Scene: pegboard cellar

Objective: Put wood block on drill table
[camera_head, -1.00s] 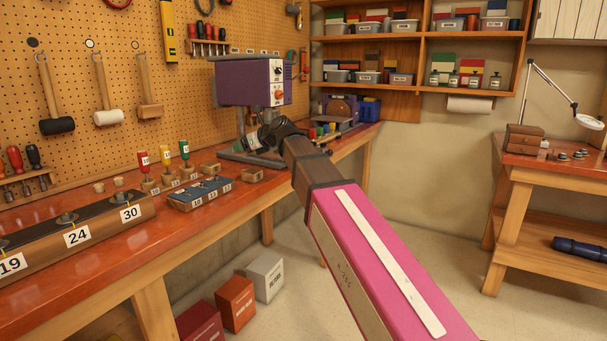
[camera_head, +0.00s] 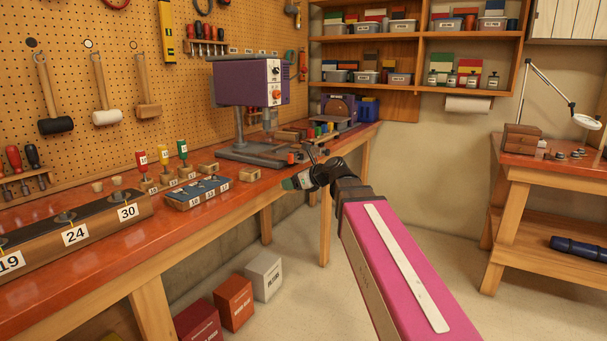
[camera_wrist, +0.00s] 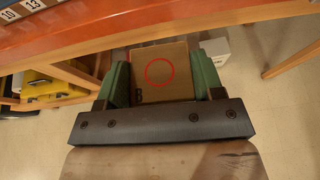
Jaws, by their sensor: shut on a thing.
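The wood block (camera_wrist: 150,90) shows in the wrist view as a brown face with a red circle on it. My gripper (camera_wrist: 162,78) is shut on it, one green finger on each side. In the head view my gripper (camera_head: 298,181) hangs off the front edge of the bench, to the right of and nearer than the drill press; the block is hard to make out there. The purple drill press (camera_head: 248,82) stands on the bench. Its grey drill table (camera_head: 262,151) sits below the head, with bare surface visible.
A purple sander (camera_head: 340,110) stands behind. Boxes (camera_head: 264,276) lie on the floor under the bench. Free space lies right of the bench.

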